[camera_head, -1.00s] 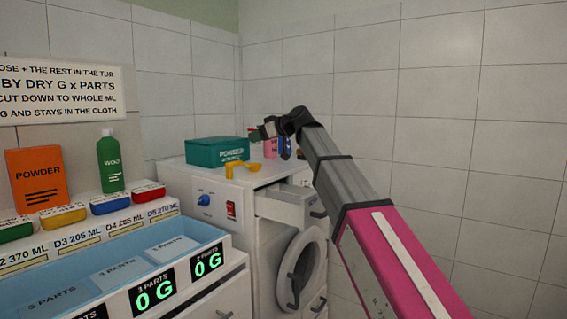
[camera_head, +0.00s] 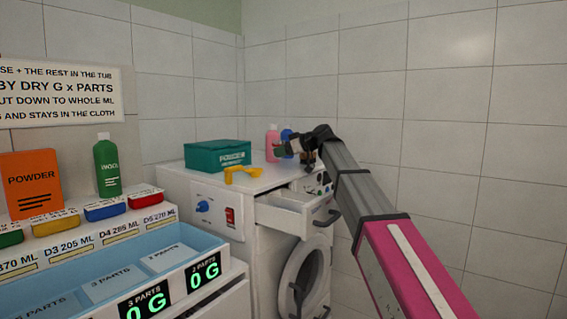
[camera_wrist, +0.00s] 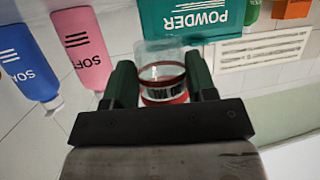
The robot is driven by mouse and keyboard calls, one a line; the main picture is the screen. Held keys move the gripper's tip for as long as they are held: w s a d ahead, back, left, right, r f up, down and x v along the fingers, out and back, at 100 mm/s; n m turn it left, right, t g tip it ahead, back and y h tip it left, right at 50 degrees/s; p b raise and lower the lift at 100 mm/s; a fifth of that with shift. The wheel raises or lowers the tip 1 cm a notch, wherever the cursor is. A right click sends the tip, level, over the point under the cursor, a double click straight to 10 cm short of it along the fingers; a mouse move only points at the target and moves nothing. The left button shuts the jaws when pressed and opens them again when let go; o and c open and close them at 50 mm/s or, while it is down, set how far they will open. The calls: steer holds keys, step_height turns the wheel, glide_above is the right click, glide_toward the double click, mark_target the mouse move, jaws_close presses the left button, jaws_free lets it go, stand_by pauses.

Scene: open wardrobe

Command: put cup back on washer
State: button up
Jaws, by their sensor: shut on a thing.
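The cup (camera_wrist: 163,72), clear with red bands, sits between the two green fingers of my gripper (camera_wrist: 160,85) in the wrist view. My gripper is shut on it. In the head view my gripper (camera_head: 287,149) is above the back right of the washer (camera_head: 262,228); I cannot make out the cup there. The wrist view is upside down, so I cannot tell the cup's height above the washer top.
A green powder box (camera_head: 218,156) and a yellow scoop (camera_head: 243,174) lie on the washer top. A pink bottle (camera_head: 271,140) and a blue bottle (camera_head: 286,136) stand behind my gripper. The washer drawer (camera_head: 290,212) is pulled open, below my arm.

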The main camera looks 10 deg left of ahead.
mark_target(283, 170)
steer(key=shift+w+d+f, duration=0.1)
steer(key=shift+d+f, duration=0.05)
steer(key=shift+f, duration=1.95)
steer(key=o, duration=1.1)
steer(key=shift+f, duration=0.1)
steer(key=v, duration=1.2)
